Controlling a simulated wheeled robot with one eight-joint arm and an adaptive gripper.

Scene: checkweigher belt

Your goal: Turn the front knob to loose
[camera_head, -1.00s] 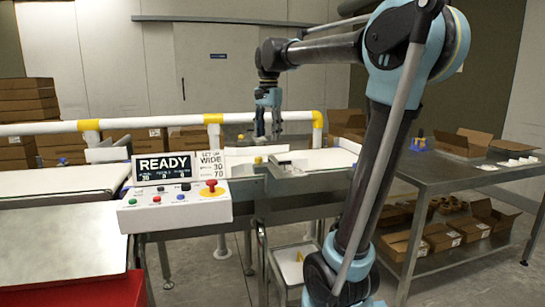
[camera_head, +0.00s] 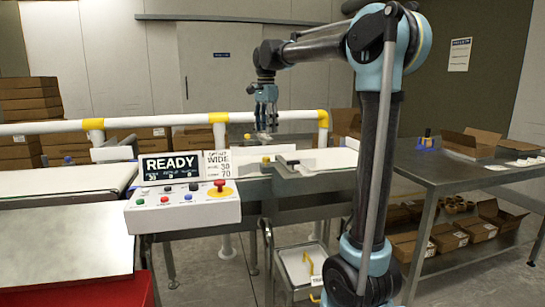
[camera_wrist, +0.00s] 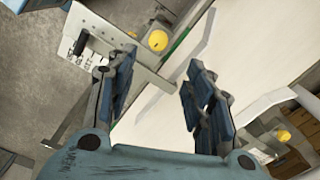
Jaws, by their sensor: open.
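The front knob (camera_head: 265,160) is a small yellow knob on the near side of the belt, by a metal bracket and a dark handle. In the wrist view the yellow knob (camera_wrist: 158,40) is near the top, on a plate with a marked scale; its setting is too small to read. My gripper (camera_head: 265,131) points down above the belt, slightly higher than the front knob in the picture. In the wrist view my gripper (camera_wrist: 163,62) is open and empty, with the knob beyond its fingertips and apart from them. A second yellow knob (camera_wrist: 283,135) sits on the far side.
A white control box (camera_head: 182,208) with buttons and a READY display (camera_head: 170,167) stands left of the knob. A white rail (camera_head: 170,121) with yellow joints runs behind the belt. A steel table (camera_head: 455,180) with open cartons is at right.

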